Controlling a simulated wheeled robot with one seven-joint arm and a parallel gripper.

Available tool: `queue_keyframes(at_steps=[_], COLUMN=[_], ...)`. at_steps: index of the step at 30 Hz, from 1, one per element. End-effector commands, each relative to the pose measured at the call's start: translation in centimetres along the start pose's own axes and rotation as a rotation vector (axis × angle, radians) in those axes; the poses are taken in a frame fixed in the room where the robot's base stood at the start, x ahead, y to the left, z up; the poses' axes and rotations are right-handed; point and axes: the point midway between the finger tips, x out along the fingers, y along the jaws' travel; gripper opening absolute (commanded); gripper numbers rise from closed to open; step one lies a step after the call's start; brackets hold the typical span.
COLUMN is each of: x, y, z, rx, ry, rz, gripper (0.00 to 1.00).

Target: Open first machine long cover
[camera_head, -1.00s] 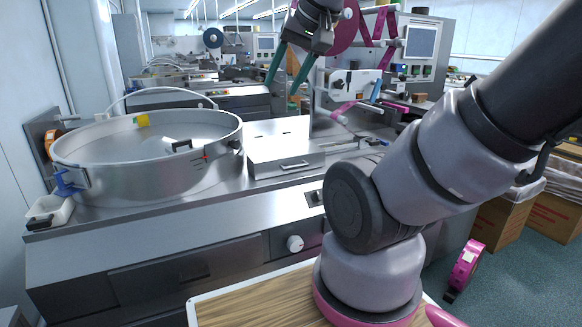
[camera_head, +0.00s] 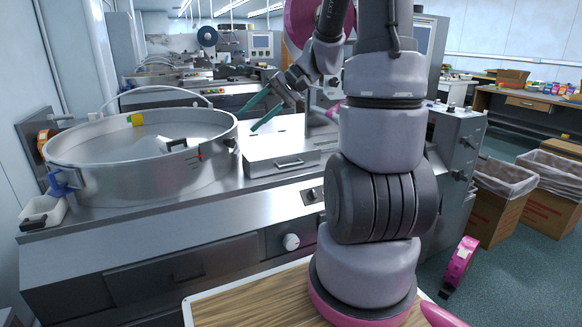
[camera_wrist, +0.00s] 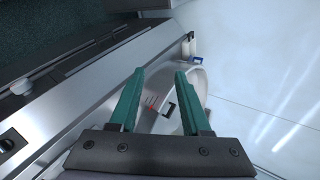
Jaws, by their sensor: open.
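The first machine (camera_head: 150,245) is a long steel bench in front of me. Its long cover (camera_head: 283,158) is most likely the low steel box with a bar handle (camera_head: 290,163), right of the round pan; it looks closed. My gripper (camera_head: 262,113) is open and empty, above and behind the left part of this cover, touching nothing that I can see. In the wrist view my green fingers (camera_wrist: 158,85) are spread apart and point toward the round pan. The cover does not show clearly in the wrist view. My arm hides the machine's right part in the head view.
A large round steel pan (camera_head: 90,175) with a black handle stands on the bench at left. A pink reel (camera_head: 298,22) is partly behind my arm. Lined cardboard bins (camera_head: 505,185) and a pink tape roll (camera_head: 461,262) are at right. More machines stand behind.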

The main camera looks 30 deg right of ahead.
Motion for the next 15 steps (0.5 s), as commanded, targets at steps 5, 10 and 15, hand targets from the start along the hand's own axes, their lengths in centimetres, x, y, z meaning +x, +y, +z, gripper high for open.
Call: queue_keyframes(at_steps=[5,10,15], x=[0.8,0.6,0.1], y=[3.6,8.6,16.1], z=[-6.3,-12.4,-17.7], rx=[0.06,0.096,0.134], ry=[0.044,0.185,0.407], rz=[-0.242,-0.449,-0.605], gripper=[0.47,0.47,0.47])
